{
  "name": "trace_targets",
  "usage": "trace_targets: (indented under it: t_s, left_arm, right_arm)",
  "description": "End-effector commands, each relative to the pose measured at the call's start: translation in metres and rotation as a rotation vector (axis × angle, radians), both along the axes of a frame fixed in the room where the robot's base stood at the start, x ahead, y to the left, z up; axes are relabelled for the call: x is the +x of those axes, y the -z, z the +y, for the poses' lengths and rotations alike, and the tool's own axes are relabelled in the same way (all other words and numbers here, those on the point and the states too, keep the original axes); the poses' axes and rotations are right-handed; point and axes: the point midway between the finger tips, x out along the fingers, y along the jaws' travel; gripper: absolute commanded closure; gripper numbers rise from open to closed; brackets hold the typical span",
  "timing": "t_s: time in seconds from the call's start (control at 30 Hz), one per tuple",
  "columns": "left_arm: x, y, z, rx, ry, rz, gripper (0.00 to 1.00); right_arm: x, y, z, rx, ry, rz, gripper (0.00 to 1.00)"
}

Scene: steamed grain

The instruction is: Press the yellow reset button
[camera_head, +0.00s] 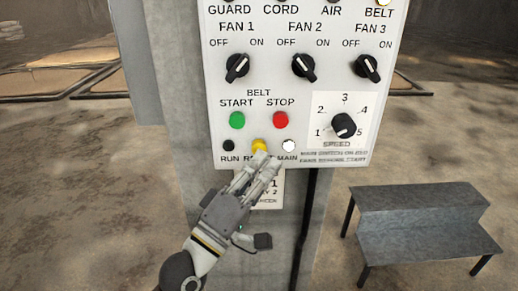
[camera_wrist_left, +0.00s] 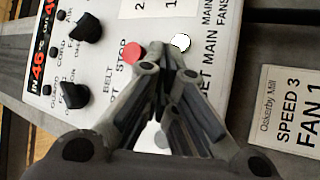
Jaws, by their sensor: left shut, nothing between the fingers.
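The yellow reset button (camera_head: 259,145) sits in the bottom row of the white control panel (camera_head: 215,105), between a dark RUN light and a white MAIN light. My left gripper (camera_head: 262,158) is shut and empty, its fingertips just below and over the lower part of the button. I cannot tell whether they touch it. In the left wrist view the shut fingers (camera_wrist_left: 168,68) point at the panel and hide the yellow button. My right gripper is not in view.
Close above are the green START button (camera_head: 237,120) and red STOP button (camera_head: 281,120). Fan knobs (camera_head: 303,66) and a speed dial (camera_head: 343,125) are also on the panel. A label plate (camera_wrist_left: 291,108) hangs below it. A grey step bench (camera_head: 420,225) stands at the right.

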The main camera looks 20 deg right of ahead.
Motion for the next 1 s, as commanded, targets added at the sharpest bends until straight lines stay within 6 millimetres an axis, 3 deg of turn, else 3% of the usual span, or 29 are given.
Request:
trace_targets:
  t_s: [1.0]
  left_arm:
    - [0.012,0.000,-0.003,-0.001,0.000,-0.001,1.00]
  right_arm:
    - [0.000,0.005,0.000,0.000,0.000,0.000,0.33]
